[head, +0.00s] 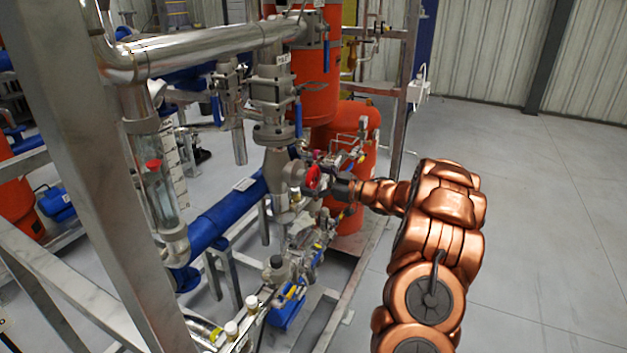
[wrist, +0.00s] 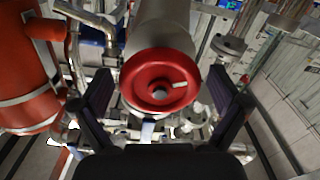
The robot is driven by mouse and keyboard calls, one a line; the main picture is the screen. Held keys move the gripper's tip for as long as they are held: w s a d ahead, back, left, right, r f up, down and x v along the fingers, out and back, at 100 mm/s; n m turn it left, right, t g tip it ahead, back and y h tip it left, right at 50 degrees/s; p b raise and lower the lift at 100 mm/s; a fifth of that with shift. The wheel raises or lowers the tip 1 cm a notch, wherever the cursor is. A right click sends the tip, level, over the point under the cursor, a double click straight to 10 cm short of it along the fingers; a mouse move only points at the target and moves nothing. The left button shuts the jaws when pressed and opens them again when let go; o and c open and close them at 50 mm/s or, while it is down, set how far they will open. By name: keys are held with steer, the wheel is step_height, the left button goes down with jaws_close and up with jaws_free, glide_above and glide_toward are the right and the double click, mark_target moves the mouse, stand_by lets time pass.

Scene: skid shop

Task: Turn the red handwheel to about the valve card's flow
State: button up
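The red handwheel (head: 313,177) sits on the grey valve body in the middle of the head view. In the wrist view the handwheel (wrist: 160,81) faces me, with a pale mark on its right side. My gripper (wrist: 166,92) is open, with one dark finger to each side of the wheel and visible gaps between. In the head view my gripper (head: 335,187) is right at the wheel, its fingers partly hidden. A clear flow tube (head: 158,180) with a red float and a scale beside it stands at left. A small white card (head: 244,184) lies on the blue pipe; its text is unreadable.
A grey steel post (head: 75,150) crosses the near left. Orange tanks (head: 357,150) stand behind the valve, and blue pipe (head: 222,215) runs left of it. Small valves and fittings crowd below the wheel. The floor (head: 540,200) to the right is clear.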

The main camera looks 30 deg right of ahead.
steer(key=c, duration=0.9)
steer(key=shift+f+b, duration=0.1)
steer(key=shift+b, duration=0.2)
steer(key=shift+f+n+b, duration=0.15)
steer(key=shift+n+b, duration=0.25)
steer(key=shift+b, duration=0.4)
steer(key=shift+r+n+b, duration=0.2)
steer(key=shift+n+b, duration=0.3)
steer(key=shift+b, duration=0.25)
steer(key=o, duration=1)
steer(key=shift+o, duration=0.2)
